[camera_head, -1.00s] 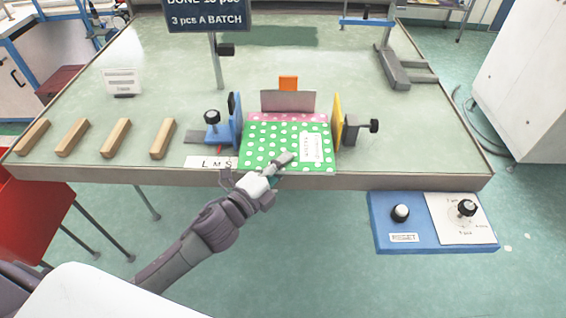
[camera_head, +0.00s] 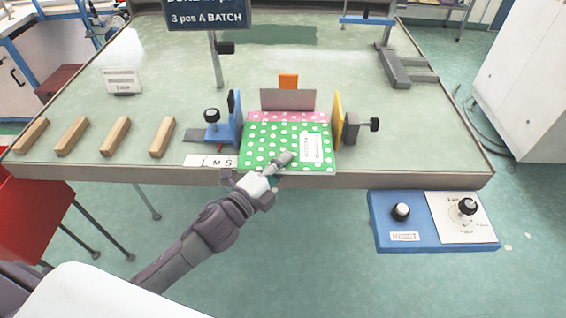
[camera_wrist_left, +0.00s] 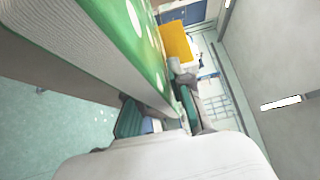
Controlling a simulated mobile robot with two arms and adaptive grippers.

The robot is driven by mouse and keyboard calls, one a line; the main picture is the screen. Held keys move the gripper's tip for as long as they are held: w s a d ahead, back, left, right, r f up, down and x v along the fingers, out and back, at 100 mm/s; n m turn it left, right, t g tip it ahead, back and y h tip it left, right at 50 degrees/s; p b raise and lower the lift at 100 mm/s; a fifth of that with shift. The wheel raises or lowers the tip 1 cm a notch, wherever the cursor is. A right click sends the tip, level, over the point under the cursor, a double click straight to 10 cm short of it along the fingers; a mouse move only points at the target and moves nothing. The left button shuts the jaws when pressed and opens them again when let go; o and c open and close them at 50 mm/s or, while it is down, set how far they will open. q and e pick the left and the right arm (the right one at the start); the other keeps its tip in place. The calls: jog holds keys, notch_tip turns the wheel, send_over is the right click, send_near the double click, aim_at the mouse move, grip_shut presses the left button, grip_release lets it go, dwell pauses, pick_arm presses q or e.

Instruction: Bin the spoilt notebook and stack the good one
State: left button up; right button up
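A green notebook with white dots (camera_head: 262,146) lies flat at the table's front edge, with a white label (camera_head: 313,147) on it. A pink dotted strip (camera_head: 290,117) shows behind its far edge; I cannot tell if this is a second notebook. My left gripper (camera_head: 278,171) is at the notebook's front edge, one finger over the cover. In the left wrist view its fingers (camera_wrist_left: 160,112) straddle a slab with a green dotted face (camera_wrist_left: 150,42); whether they press on it is unclear. My right gripper is out of view. Which notebook is spoilt does not show.
A blue guide (camera_head: 226,130) and a yellow plate (camera_head: 338,120) flank the notebook, with a grey plate (camera_head: 288,100) behind. Several wooden bars (camera_head: 115,136) lie left. A red bin (camera_head: 32,222) stands at lower left. A knob panel (camera_head: 385,232) hangs at front right.

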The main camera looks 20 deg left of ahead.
pick_arm(q)
jog(key=o, duration=0.3)
jog(key=shift+f, duration=0.2)
jog(key=shift+s, duration=0.1)
jog(key=shift+s+d+b, duration=0.1)
jog(key=shift+s+d, duration=0.35)
jog(key=shift+s, duration=1.15)
jog(key=shift+s+d+b, duration=0.15)
jog(key=shift+s+d, duration=0.3)
jog(key=shift+s, duration=1.1)
jog(key=shift+s+d+b, duration=0.1)
jog(key=shift+s+d, duration=0.35)
jog(key=shift+s, duration=1.15)
